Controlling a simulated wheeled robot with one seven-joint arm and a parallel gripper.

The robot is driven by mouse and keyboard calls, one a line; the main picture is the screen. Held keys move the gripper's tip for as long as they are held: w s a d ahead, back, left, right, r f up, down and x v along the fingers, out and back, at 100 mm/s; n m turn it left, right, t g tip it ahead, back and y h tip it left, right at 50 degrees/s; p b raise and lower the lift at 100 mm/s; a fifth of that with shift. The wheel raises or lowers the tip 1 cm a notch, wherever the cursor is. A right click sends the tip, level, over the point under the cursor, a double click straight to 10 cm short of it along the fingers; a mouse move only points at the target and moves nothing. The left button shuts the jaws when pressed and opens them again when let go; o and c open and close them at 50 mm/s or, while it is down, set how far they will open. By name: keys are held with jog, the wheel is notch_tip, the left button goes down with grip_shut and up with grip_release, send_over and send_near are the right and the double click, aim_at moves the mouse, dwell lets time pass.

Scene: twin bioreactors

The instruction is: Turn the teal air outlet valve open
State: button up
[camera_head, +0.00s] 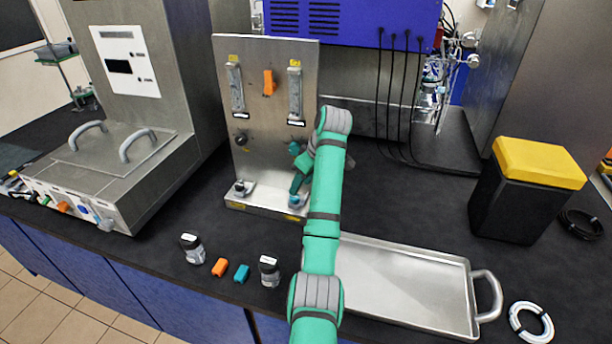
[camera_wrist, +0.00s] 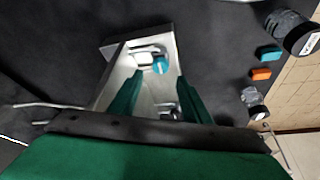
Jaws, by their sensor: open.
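The steel valve panel (camera_head: 262,120) stands upright on the dark bench in the head view. A small teal valve knob (camera_head: 295,200) shows low on its right side, at the foot. In the wrist view a round teal knob (camera_wrist: 160,65) sits beside a pale fitting on the panel's foot. Another teal knob (camera_head: 294,148) is higher on the right, partly beside my arm. My gripper (camera_wrist: 158,78) is open and empty, its green fingers on either side of the view toward the low knob, with no clear contact. My arm hides part of the panel's right edge.
An orange knob (camera_head: 269,82) and a dark knob (camera_head: 240,140) are on the panel; a dark valve (camera_head: 240,187) is at its lower left. Jars (camera_head: 192,248) and orange and teal blocks (camera_head: 241,273) lie in front. A metal tray (camera_head: 430,262) is at right.

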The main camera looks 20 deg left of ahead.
jog(key=shift+v, duration=2.4)
